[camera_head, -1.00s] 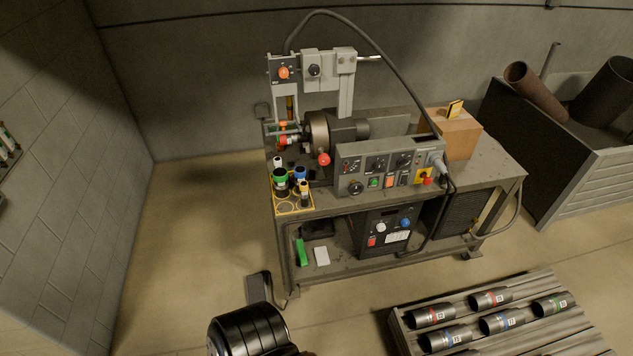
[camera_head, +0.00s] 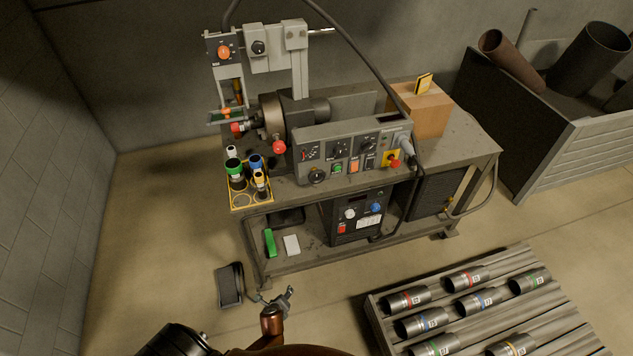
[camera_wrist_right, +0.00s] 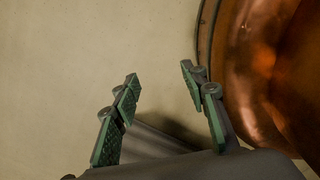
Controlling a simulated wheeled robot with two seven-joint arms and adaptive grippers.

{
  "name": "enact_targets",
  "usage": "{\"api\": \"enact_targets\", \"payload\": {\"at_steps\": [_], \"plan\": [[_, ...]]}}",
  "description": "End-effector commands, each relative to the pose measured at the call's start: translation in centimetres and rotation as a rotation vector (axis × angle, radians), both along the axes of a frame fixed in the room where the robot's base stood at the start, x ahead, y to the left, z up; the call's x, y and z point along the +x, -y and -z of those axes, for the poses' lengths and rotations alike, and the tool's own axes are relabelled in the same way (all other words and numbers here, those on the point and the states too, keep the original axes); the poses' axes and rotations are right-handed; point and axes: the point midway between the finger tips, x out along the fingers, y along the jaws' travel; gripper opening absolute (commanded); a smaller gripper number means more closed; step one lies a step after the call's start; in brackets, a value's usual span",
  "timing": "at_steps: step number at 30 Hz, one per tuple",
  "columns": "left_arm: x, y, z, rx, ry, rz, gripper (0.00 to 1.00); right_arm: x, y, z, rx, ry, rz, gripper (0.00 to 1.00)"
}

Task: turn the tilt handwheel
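The machine with the tilt handwheel stands on a steel bench in the head view. A small dark round wheel (camera_head: 317,176) sits low at the left of its front panel; I cannot tell for sure that it is the tilt handwheel. A dark knob (camera_head: 258,47) on the upper bracket is another round control. My left gripper (camera_head: 273,297) appears at the bottom, low in front of the bench, small, with its fingers seemingly spread and empty, well apart from the machine. My right gripper (camera_wrist_right: 158,95) is open and empty in the right wrist view, beside a copper-coloured arm part of mine.
A chuck (camera_head: 272,116) with red-tipped handles faces left. Capped bottles stand in a yellow rack (camera_head: 239,206) at the bench's left corner. A cardboard box (camera_head: 424,112) is at the back right. A foot pedal (camera_head: 230,285) and a slatted pallet (camera_head: 374,312) with several pipe pieces lie on the floor.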

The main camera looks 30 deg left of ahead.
Motion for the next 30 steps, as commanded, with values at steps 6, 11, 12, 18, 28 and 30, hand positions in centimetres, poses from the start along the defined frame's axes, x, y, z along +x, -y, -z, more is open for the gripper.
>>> {"api": "enact_targets", "payload": {"at_steps": [6,11,12,18,28,30], "plan": [[17.1,-1.3,-19.6,0.854,0.031,0.547,0.63,0.3,0.6,2.1,-0.006,0.002,-0.002,0.40],[22.3,0.1,-33.5,1.427,-0.050,0.665,0.63,1.0,0.6,3.1,-0.006,0.010,-0.005,0.40],[22.8,0.5,-36.1,1.535,-0.079,0.667,0.63,1.1,0.6,3.2,-0.006,0.010,-0.005,0.40],[23.6,2.0,-43.8,1.840,-0.182,0.635,0.63,0.7,0.6,3.6,-0.005,0.005,-0.005,0.40],[27.2,0.2,-45.3,1.872,-0.197,0.631,0.63,-0.3,0.0,4.3,0.001,-0.010,-0.002,0.40],[28.1,-0.3,-45.5,1.871,-0.196,0.630,0.63,-0.4,-0.2,4.5,0.003,-0.011,-0.002,0.40]]}}
